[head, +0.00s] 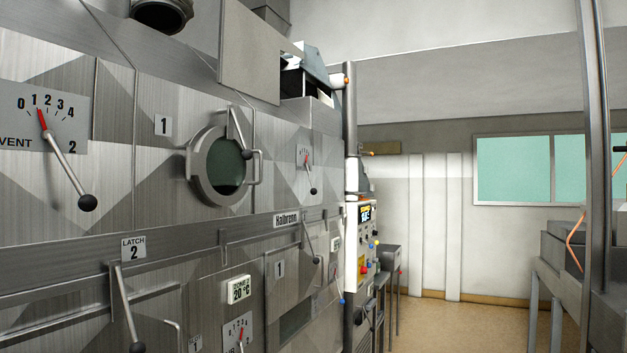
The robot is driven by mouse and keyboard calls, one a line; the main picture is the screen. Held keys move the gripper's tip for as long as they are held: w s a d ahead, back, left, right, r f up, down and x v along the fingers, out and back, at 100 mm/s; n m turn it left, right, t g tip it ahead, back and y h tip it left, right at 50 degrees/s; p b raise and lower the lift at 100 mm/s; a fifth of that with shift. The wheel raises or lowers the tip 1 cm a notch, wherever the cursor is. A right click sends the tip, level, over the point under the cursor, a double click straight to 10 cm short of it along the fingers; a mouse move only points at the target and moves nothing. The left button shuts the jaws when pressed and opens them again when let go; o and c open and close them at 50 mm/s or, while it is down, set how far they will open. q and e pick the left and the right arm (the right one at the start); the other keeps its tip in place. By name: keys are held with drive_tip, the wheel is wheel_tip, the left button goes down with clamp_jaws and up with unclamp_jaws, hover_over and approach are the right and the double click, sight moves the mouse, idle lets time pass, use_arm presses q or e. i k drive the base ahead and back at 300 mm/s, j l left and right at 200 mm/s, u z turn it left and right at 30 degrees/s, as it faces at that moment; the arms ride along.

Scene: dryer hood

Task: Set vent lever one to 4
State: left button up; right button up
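A vent plate (66,112) marked VENT 2 with a 0 to 4 scale is on the steel panel at the far left. Its red pointer stands near 1, and its lever (66,168) hangs down to the right, ending in a black knob. A smaller dial plate (301,158) with a red pointer and a black-knobbed lever (310,180) is right of the round porthole; its numbers are too small to read. A third dial (232,328) is cut off at the bottom edge. I cannot tell which one is vent lever one. Neither of my grippers is in view.
A round porthole (222,166) with handles sits mid panel beside a plate marked 1. A latch lever (125,305) sticks out under LATCH 2. A control box (366,240) stands beyond a pole. Floor (425,325) is open at right, before a metal table (560,272).

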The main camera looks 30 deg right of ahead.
sight(314, 191)
drive_tip(key=i+l, duration=0.35)
drive_tip(key=l, duration=0.2)
drive_tip(key=i+l, duration=0.35)
drive_tip(key=l, duration=0.15)
drive_tip(key=i+l+z, duration=0.1)
drive_tip(key=i+l, duration=0.3)
drive_tip(key=l, duration=0.15)
drive_tip(key=i+l, duration=0.35)
drive_tip(key=l, duration=0.15)
